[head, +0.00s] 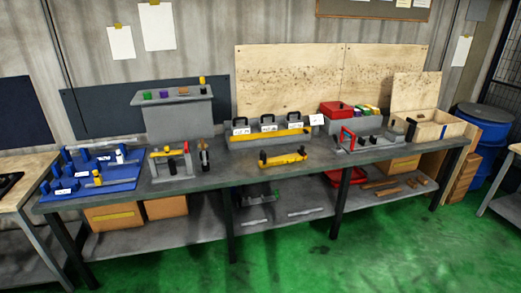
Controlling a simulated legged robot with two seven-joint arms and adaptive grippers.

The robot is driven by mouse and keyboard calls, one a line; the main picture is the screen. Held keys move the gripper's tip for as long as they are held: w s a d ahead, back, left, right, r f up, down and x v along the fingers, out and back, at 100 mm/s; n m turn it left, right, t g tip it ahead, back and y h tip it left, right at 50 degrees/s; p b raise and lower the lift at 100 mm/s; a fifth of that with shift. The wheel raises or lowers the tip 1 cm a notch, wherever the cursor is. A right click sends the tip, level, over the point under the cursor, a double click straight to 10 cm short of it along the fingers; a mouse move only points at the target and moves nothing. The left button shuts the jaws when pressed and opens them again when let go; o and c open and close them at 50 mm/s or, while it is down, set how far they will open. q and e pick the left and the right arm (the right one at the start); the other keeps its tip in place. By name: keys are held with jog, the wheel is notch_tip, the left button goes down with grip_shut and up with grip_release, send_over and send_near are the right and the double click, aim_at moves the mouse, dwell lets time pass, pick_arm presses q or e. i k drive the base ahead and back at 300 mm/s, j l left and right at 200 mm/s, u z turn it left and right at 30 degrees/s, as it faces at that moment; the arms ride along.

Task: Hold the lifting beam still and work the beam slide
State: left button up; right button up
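A yellow bar with dark end pieces (283,158) lies near the front edge of the middle of the workbench; it looks like the lifting beam. A longer yellow bar (270,136) runs along a grey rack with black handles and white labels behind it. A slide on the beam is too small to make out. Neither of my grippers is in view, and nothing is seen holding the beam.
The grey workbench (225,173) carries a blue tray (125,182) at left, grey fixtures (172,165) with red and yellow parts, a grey block (180,122) behind, and a red box (337,112) and wooden box (432,128) at right. Green floor (330,262) in front is clear.

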aim_at(302, 153)
jog(key=i+j+z, duration=0.3)
jog(key=i, duration=0.2)
jog(key=i+j+z, duration=0.25)
jog(key=i, duration=0.2)
jog(key=i+l+u, duration=0.5)
jog(key=i+l, duration=0.35)
jog(key=i, duration=0.3)
jog(key=i+l+u, duration=0.5)
jog(key=i+l, duration=0.45)
jog(key=l, duration=0.25)
